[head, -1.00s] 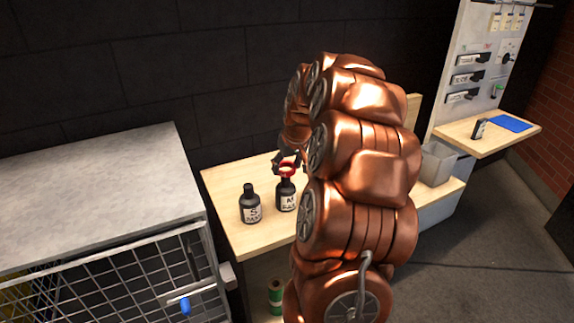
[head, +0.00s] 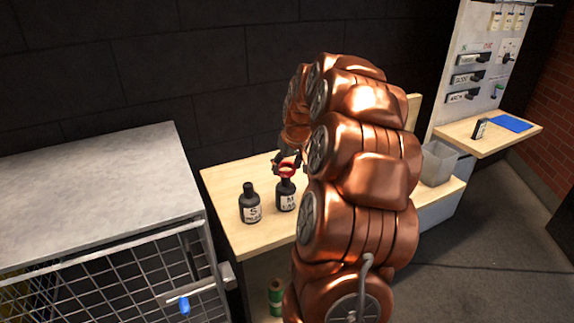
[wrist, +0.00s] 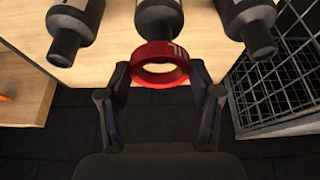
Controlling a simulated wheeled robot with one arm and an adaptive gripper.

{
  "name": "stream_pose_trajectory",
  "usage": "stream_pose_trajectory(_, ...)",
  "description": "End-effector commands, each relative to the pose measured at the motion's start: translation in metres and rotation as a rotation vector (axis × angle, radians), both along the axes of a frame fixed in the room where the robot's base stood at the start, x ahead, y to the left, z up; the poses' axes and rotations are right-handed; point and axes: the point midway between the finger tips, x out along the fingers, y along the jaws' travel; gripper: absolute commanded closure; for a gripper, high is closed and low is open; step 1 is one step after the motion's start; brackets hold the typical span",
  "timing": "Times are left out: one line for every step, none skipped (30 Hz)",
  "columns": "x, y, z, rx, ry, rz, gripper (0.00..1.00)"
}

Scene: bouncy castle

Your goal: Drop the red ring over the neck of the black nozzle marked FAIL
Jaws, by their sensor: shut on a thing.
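A red ring (wrist: 160,65) with white marks is held between the fingertips of my gripper (wrist: 162,74). In the head view the ring (head: 286,170) overlaps the top of the black nozzle with an M label (head: 286,193). In the wrist view that nozzle, the middle one (wrist: 158,15), has its neck end just past the ring's far edge; I cannot tell whether they touch. The black nozzle labelled S (head: 250,205) stands to its left. A third nozzle (wrist: 72,30) shows in the wrist view, hidden by my arm in the head view. The small label words are unreadable.
The nozzles stand on a light wooden table (head: 228,182). A grey-topped wire cage (head: 95,190) is close to its left. A grey bin (head: 438,163) stands at the right end. A shelf (head: 465,130) with a blue pad and a panel is beyond.

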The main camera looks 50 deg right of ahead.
Motion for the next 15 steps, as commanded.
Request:
stream_pose_trajectory(0.0,0.0,-0.002,0.0,0.0,0.0,0.6)
stream_pose_trajectory(0.0,0.0,-0.003,0.0,0.0,0.0,0.6)
stream_pose_trajectory(0.0,0.0,-0.004,0.0,0.001,0.0,0.6)
stream_pose_trajectory(0.0,0.0,-0.005,0.0,0.0,0.0,0.6)
stream_pose_trajectory(0.0,0.0,-0.006,0.0,0.001,0.0,0.6)
stream_pose_trajectory(0.0,0.0,-0.007,0.0,0.0,0.0,0.6)
stream_pose_trajectory(0.0,0.0,-0.007,0.0,0.001,0.0,0.6)
stream_pose_trajectory(0.0,0.0,-0.008,0.0,0.001,0.0,0.6)
stream_pose_trajectory(0.0,0.0,-0.009,0.0,0.001,0.0,0.6)
stream_pose_trajectory(0.0,0.0,-0.01,0.0,0.001,0.0,0.6)
stream_pose_trajectory(0.0,0.0,-0.01,0.0,0.001,0.0,0.6)
stream_pose_trajectory(0.0,0.0,-0.011,0.0,0.001,0.0,0.6)
stream_pose_trajectory(0.0,0.0,-0.012,0.001,0.001,0.0,0.6)
stream_pose_trajectory(0.0,0.0,-0.013,0.0,0.001,0.0,0.6)
stream_pose_trajectory(0.0,0.0,-0.014,0.0,0.001,0.0,0.6)
